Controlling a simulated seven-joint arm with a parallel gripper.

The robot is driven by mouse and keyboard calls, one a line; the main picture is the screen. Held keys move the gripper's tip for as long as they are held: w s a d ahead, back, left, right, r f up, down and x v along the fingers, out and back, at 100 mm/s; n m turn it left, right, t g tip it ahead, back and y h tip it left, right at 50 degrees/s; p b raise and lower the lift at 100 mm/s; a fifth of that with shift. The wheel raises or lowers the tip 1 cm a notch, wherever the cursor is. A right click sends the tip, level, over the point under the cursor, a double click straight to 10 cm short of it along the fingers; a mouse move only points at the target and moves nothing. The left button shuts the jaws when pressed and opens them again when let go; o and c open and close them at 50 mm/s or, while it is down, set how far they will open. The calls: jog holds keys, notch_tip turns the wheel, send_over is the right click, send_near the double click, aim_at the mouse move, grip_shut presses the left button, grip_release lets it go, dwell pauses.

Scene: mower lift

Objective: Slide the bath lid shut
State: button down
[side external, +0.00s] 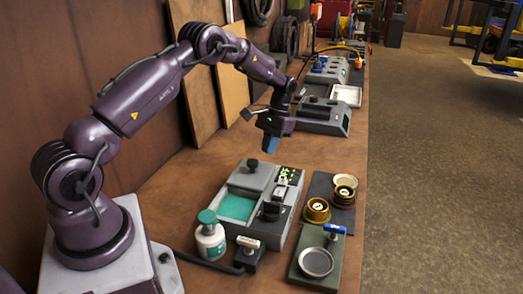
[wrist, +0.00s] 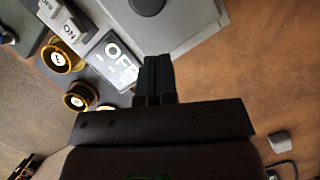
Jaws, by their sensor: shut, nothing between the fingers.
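The bath is a grey unit (side external: 285,222) on the bench in the side view, with teal liquid (side external: 236,207) showing in its open front part. Its grey lid (side external: 252,179) covers the back part and carries a black knob (side external: 253,164). In the wrist view the lid (wrist: 185,22) is at the top, with its knob (wrist: 147,4) cut by the frame edge. My gripper (side external: 270,148) is shut and empty, above and behind the lid, apart from the knob. Its closed fingers (wrist: 157,66) show in the wrist view.
A green-capped bottle (side external: 210,238) and a small switch box (side external: 247,252) stand in front. Brass-coloured weights (side external: 316,210) and a dish (side external: 316,262) are at the right. Another grey unit (side external: 322,116) stands behind. Bare bench lies behind the bath.

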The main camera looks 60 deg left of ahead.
aim_at(257, 170)
jog(key=shift+s+d+f, duration=0.1)
jog(key=shift+s+d, duration=0.15)
jog(key=shift+s, duration=0.5)
jog(key=shift+s+d+f, duration=0.1)
jog(key=shift+s+d, duration=0.15)
jog(key=shift+s, duration=0.45)
jog(key=shift+r, duration=0.1)
jog(key=s+d, duration=0.8)
jog(key=shift+s+d, duration=0.2)
